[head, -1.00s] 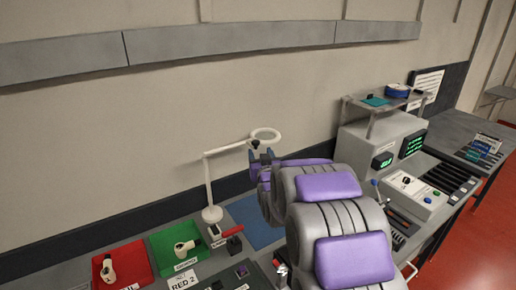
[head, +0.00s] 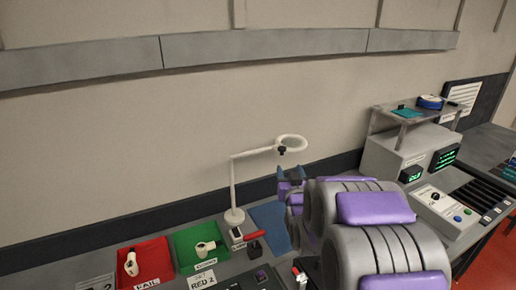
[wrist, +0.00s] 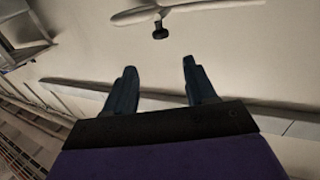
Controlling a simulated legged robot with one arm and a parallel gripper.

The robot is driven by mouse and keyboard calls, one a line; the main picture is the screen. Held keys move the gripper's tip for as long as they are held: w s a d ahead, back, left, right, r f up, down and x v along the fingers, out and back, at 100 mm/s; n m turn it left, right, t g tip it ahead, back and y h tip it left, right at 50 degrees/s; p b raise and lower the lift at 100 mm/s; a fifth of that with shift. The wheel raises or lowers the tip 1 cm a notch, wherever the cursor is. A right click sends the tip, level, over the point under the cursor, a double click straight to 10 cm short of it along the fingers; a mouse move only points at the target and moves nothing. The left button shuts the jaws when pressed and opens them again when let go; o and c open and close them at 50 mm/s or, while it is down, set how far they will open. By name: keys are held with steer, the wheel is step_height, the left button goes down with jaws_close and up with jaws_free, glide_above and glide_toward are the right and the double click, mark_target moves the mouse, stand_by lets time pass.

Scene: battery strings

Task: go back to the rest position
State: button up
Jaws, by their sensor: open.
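My gripper (head: 291,174) is raised above the workbench, in front of the wall and just below the ring of the white lamp (head: 291,143). In the wrist view my gripper (wrist: 160,88) shows two dark fingers set apart with nothing between them. The fingers point up toward the wall and the lamp, whose pale ring (wrist: 185,8) and dark knob show at the top. My grey and purple arm fills the lower right of the head view and hides part of the bench.
A red bin (head: 153,262) and a green bin (head: 185,240) each hold a white part. A blue mat (head: 270,222) lies beside the lamp's base. A grey tester (head: 385,160) with green displays and a slotted charger stand at the right. The wall is close behind the bench.

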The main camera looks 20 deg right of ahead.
steer(key=s+a+f+g+y, duration=0.1)
steer(key=s+a+f+g, duration=0.15)
steer(key=s, duration=0.35)
steer(key=s+a+f+n+g+y, duration=0.1)
steer(key=s+a+f+g, duration=0.1)
steer(key=s+a+g, duration=0.3)
steer(key=s+a+f+g+y, duration=0.1)
steer(key=s+a+f+g, duration=0.15)
steer(key=s, duration=0.55)
steer(key=s+a+g, duration=0.2)
steer(key=s+g, duration=0.2)
steer(key=s, duration=0.9)
steer(key=s+a+n+g, duration=0.1)
steer(key=s+g, duration=0.4)
steer(key=s, duration=0.9)
steer(key=shift+s+a+r, duration=0.15)
steer(key=shift+a+r, duration=0.3)
steer(key=shift+a, duration=0.05)
